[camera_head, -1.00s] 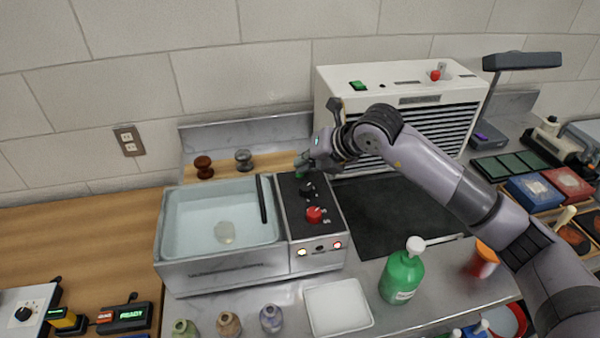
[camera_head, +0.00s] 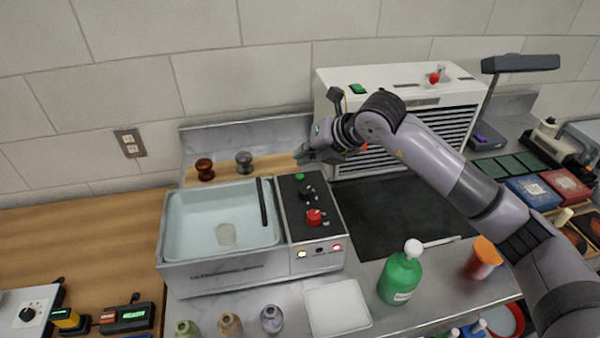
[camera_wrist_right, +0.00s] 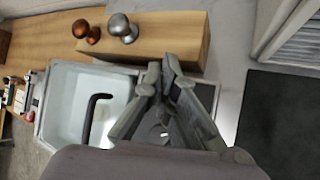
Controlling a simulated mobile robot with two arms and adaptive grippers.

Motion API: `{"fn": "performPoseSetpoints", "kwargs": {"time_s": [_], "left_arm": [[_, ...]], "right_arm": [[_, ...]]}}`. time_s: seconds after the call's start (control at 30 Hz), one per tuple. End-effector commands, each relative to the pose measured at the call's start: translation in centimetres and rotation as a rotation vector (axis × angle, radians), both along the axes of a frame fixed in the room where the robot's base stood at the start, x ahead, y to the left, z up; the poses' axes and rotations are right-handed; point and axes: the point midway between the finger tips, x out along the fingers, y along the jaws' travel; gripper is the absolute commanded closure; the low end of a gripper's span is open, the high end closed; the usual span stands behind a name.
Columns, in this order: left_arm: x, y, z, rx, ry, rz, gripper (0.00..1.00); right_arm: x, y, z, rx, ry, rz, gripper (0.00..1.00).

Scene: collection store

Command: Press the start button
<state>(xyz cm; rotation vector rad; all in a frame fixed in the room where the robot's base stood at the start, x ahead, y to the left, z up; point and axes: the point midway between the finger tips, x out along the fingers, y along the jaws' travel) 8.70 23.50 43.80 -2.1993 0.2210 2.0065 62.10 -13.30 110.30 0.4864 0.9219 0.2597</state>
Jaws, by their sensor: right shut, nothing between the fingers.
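A green button (camera_head: 300,176) sits at the back end of the dark control panel (camera_head: 322,238) on a steel basin unit (camera_head: 215,274). The panel also carries a black knob (camera_head: 306,194), a red knob (camera_head: 314,217) and small lit lamps at its front. My right gripper (camera_head: 302,157) is shut and empty, just above and behind the green button, with a small gap between them in the head view. It also shows in the right wrist view (camera_wrist_right: 160,72), where its fingers hide the button. My left gripper is not in view.
Water fills the basin, with a clear object (camera_head: 226,234) in it and a black handle (camera_head: 262,202) at its edge. A white cabinet (camera_head: 400,77) with another green button (camera_head: 358,88) stands behind. A green bottle (camera_head: 400,278) and white tray (camera_head: 338,307) stand in front.

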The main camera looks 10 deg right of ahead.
Motion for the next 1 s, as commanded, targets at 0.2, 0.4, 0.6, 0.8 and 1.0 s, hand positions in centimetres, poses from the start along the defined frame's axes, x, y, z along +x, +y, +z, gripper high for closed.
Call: {"fn": "performPoseSetpoints", "kwargs": {"time_s": [0.2, 0.4, 0.6, 0.8, 1.0], "left_arm": [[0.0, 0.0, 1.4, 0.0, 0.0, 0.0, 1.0], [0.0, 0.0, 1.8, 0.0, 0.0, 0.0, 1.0], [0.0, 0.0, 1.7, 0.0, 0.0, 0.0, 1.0], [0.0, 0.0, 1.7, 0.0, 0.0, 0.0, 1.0], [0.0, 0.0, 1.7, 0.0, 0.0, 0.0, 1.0]], "right_arm": [[0.0, 0.0, 2.6, 0.002, -0.001, 0.001, 1.0], [0.0, 0.0, 3.5, 0.001, 0.0, 0.001, 1.0], [0.0, 0.0, 3.4, 0.001, 0.0, 0.001, 1.0], [0.0, 0.0, 3.4, 0.001, 0.0, 0.001, 1.0], [0.0, 0.0, 3.4, 0.001, 0.0, 0.001, 1.0]]}}
